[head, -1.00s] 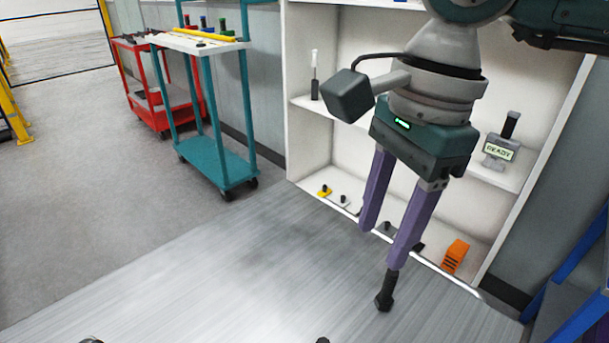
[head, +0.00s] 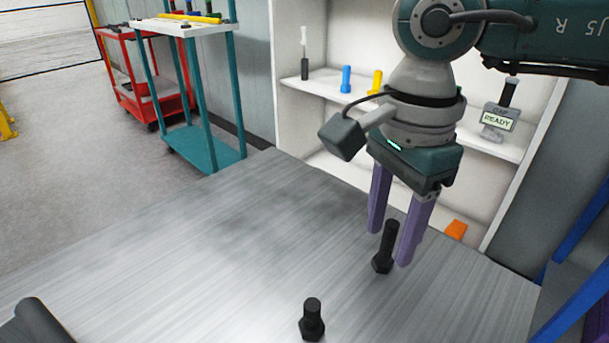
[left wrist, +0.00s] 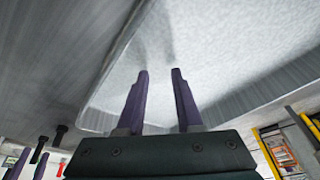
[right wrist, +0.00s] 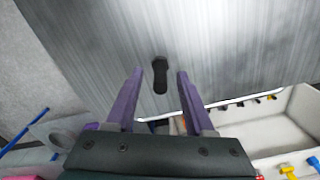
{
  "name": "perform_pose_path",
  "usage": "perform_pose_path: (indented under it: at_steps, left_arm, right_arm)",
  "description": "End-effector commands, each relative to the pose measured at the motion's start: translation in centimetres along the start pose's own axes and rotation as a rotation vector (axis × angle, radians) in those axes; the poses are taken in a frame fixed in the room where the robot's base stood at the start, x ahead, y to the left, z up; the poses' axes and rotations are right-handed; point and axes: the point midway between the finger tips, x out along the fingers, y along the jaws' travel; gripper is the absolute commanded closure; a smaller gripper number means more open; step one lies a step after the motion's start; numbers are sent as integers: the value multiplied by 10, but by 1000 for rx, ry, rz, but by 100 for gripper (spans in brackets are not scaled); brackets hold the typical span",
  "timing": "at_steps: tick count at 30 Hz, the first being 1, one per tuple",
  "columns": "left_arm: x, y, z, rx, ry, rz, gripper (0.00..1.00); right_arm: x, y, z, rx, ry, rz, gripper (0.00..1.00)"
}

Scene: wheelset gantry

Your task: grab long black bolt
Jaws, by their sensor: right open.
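The long black bolt (head: 384,256) stands head down on the grey table (head: 230,240). My right gripper (head: 389,247) is open, and in the head view the bolt shows between its two purple fingers. In the right wrist view the bolt (right wrist: 160,78) lies in line with the gap between the open fingers (right wrist: 160,73); I cannot tell whether either finger touches it. A shorter-looking black bolt (head: 311,322) stands nearer on the table. My left gripper (left wrist: 158,73) is open and empty in its wrist view, and is not clearly seen in the head view.
A white shelf (head: 300,160) behind the table holds a blue bolt (head: 346,79), a yellow bolt (head: 376,82) and a READY display (head: 498,122). A teal cart (head: 205,150) and a red cart (head: 125,90) stand at the left. A dark cylinder (head: 45,322) shows at the lower left.

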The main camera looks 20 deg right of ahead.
Motion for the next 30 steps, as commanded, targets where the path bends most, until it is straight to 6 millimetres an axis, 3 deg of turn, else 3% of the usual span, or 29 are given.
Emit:
perform_pose_path:
  at_steps: [4, 18, 30]
  left_arm:
    - [-2, 1, -1, -4, 0, 4, 65]
    - [-2, 3, -1, -8, 1, 8, 65]
    - [-2, 1, 0, -2, 0, 4, 65]
  right_arm:
    - [-2, 0, 0, 0, 0, 0, 49]
    - [-2, 0, 0, 0, -1, 0, 100]
    - [-2, 0, 0, 0, -1, 0, 100]
